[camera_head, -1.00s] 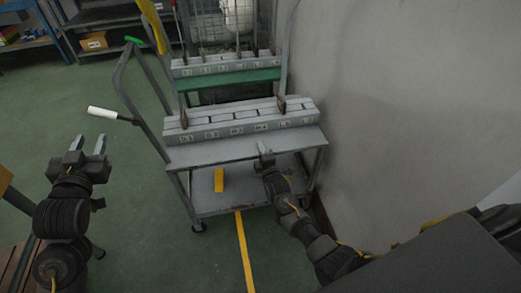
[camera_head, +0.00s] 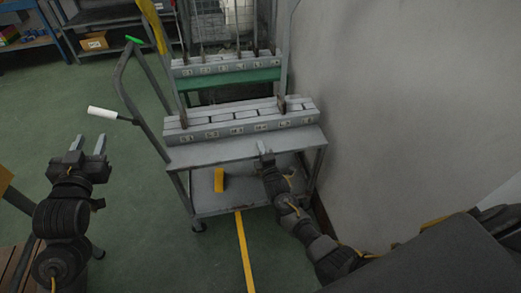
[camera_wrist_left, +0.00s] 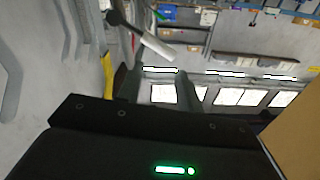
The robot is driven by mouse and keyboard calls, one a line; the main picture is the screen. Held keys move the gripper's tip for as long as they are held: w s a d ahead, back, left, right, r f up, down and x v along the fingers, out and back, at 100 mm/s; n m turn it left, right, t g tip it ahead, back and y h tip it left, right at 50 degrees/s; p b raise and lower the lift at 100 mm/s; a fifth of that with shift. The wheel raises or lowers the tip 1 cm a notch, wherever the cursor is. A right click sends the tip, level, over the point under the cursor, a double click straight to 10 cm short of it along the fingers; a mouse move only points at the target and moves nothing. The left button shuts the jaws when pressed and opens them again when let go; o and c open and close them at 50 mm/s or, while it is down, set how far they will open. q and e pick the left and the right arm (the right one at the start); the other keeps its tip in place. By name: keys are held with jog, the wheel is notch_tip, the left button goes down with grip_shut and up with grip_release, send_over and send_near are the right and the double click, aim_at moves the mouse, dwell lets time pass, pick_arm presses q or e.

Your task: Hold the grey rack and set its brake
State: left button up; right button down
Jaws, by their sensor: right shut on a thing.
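The grey rack (camera_head: 246,150) is a wheeled cart with labelled grey blocks on its upper shelf. A white-gripped lever (camera_head: 103,113) sticks out from its left side; its white grip (camera_wrist_left: 157,45) also shows in the left wrist view. A yellow piece (camera_head: 219,180) stands at the lower deck; I cannot tell whether it or the lever is the brake. My right gripper (camera_head: 265,148) is shut on the front edge of the upper shelf. My left gripper (camera_head: 90,145) is open and empty, left of the rack and below the lever, its fingers (camera_wrist_left: 165,88) apart.
A second row of blocks on a green shelf (camera_head: 228,79) stands behind. A grey wall (camera_head: 400,90) is close on the right. A yellow floor line (camera_head: 244,250) runs toward me. Green floor (camera_head: 60,110) is clear on the left; blue shelving (camera_head: 35,42) stands far back.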

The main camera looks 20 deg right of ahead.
pick_arm(q)
grip_shut()
jog(key=shift+s+m+t+h, duration=0.1)
jog(key=shift+m+t+h, duration=0.65)
jog(key=shift+m+h, duration=1.2)
jog(key=shift+m+t+h, duration=0.75)
jog(key=shift+m+h, duration=0.8)
jog(key=shift+m, duration=0.7)
